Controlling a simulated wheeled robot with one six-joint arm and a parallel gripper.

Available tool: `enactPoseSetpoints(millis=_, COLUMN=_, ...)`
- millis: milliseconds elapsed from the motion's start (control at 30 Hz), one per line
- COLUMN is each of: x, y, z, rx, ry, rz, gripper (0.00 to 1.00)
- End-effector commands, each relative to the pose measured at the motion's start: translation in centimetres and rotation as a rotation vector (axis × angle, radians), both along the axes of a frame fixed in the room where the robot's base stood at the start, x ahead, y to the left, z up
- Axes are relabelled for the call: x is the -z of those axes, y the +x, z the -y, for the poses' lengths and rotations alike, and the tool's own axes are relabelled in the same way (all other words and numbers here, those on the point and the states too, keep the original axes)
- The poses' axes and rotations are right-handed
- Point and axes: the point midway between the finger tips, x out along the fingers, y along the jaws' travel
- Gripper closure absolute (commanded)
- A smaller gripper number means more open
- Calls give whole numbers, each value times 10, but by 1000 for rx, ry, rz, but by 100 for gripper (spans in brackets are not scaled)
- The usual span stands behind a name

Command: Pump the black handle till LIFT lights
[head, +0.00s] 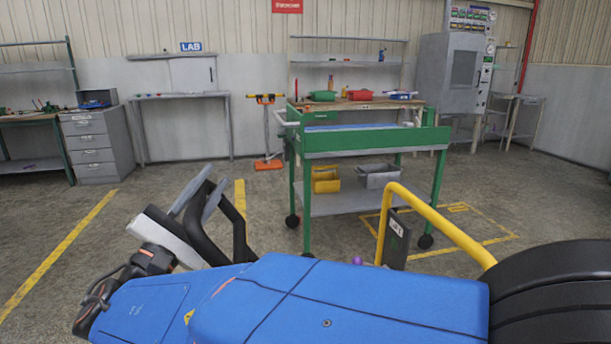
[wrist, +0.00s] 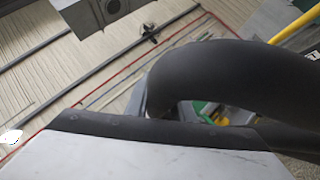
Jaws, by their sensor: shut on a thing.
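My gripper (head: 208,184) is at the lower left of the head view, with dark curved parts, pale grey bars and a white body. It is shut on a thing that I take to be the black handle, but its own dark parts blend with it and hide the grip. In the wrist view a thick black curved shape crosses the middle and right; I cannot tell if it is handle or finger. A dark LIFT panel (head: 397,237) stands by the yellow tube (head: 433,219). No lit lamp can be made out on it.
A green wheeled trolley (head: 372,141) stands ahead, with a yellow bin (head: 326,180) and a grey bin (head: 377,177) on its lower shelf. A purple knob (head: 357,260) shows near the panel. A grey drawer cabinet (head: 94,144) is at left. Open floor lies between.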

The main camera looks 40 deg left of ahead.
Motion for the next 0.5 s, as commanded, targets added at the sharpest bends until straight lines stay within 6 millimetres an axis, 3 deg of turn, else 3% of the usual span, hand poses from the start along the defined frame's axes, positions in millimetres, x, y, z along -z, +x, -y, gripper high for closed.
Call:
enactPoseSetpoints(millis=267, x=1, y=0, z=0, rx=1, ry=-2, rz=-1, gripper=100)
enactPoseSetpoints(millis=300, x=1, y=1, z=0, rx=1, ry=-2, rz=-1, gripper=71)
enactPoseSetpoints(millis=333, x=1, y=0, z=0, rx=1, ry=-2, rz=-1, gripper=64)
enactPoseSetpoints(millis=367, x=1, y=0, z=0, rx=1, ry=-2, rz=-1, gripper=60)
enactPoseSetpoints(millis=500, x=0, y=0, z=0, rx=0, ry=-1, rz=-1, gripper=60)
